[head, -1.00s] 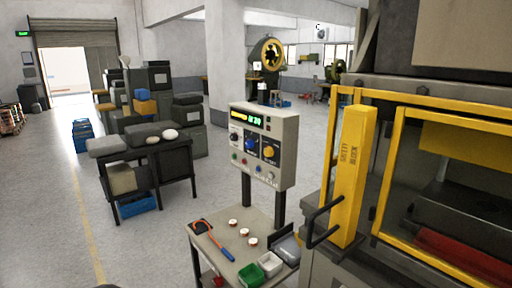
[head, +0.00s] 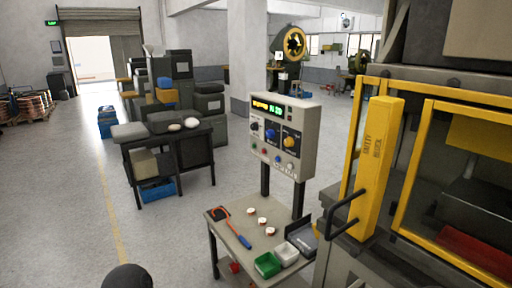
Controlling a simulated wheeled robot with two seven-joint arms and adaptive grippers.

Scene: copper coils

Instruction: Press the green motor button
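The control panel (head: 285,138) is a light grey box on dark posts behind a small table, right of centre in the head view. It has a lit display (head: 268,106) at the top, a blue knob (head: 270,131) and a yellow knob (head: 290,141) in the middle. A row of small buttons (head: 277,159) runs along its lower part. One looks red; the buttons are too small to tell surely which is the green motor button. Neither of my grippers is in view, and nothing touches the panel.
A yellow-framed press (head: 375,165) stands close on the right. A dark bench (head: 170,150) stands left; the floor between is open.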

